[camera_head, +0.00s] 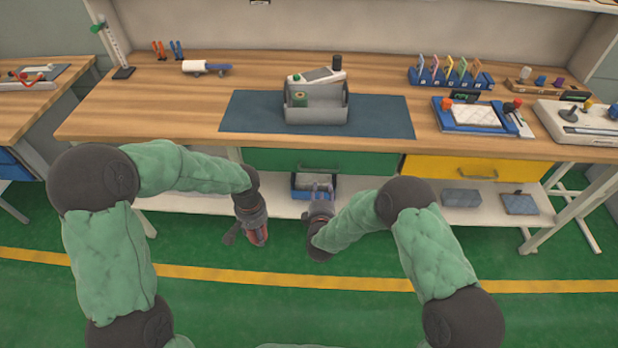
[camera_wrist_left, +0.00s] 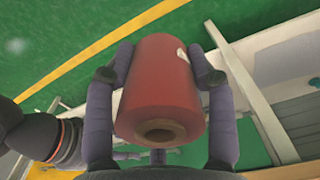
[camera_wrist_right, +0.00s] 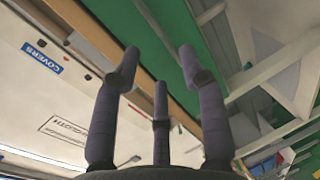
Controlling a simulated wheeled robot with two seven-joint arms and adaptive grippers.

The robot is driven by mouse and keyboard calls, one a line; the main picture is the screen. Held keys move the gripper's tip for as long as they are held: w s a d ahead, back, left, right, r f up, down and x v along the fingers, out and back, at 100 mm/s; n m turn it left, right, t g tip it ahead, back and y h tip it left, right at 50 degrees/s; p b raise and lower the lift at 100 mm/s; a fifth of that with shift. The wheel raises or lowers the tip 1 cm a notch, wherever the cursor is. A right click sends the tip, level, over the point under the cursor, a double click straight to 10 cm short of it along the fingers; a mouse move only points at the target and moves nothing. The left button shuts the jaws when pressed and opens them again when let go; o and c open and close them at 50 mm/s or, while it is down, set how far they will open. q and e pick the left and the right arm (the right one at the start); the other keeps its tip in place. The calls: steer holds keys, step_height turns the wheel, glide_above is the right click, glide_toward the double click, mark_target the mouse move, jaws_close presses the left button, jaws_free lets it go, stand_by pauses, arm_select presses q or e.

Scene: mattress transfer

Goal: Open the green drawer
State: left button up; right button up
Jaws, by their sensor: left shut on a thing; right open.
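The green drawer (camera_head: 350,162) is shut under the wooden workbench top, with a dark handle (camera_head: 308,167) on its front. My right gripper (camera_head: 319,192) is open and empty, low in front of the drawer. In the right wrist view its spread fingers (camera_wrist_right: 160,65) point towards the green drawer front (camera_wrist_right: 172,25), with nothing between them. I cannot tell how far it is from the handle. My left gripper (camera_head: 258,233) hangs below and left of the drawer. It is shut on a red cylinder (camera_wrist_left: 158,85) with a hole in its end.
A yellow drawer (camera_head: 440,168) is shut to the right. A grey caddy (camera_head: 330,113) sits on the dark mat (camera_head: 385,118) above the drawer. The green floor in front is clear.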

mark_target(321, 170)
arm_select(q)
steer(key=shift+s+a, duration=0.15)
steer(key=shift+f, duration=0.15)
step_height(321, 170, down, 4)
steer(key=b, duration=0.3)
steer(key=shift+r+b, duration=0.25)
steer(key=shift+b, duration=0.1)
steer(key=shift+f, duration=0.1)
arm_select(e)
steer(key=shift+a+r+x, duration=0.1)
steer(key=shift+x, duration=1.9)
steer(key=shift+a+r+x, duration=0.1)
steer(key=shift+a+x, duration=0.05)
steer(key=shift+x, duration=1.8)
steer(key=shift+a+r+x, duration=0.1)
steer(key=shift+r+x, duration=0.05)
steer(key=shift+x, duration=1.85)
jaws_close()
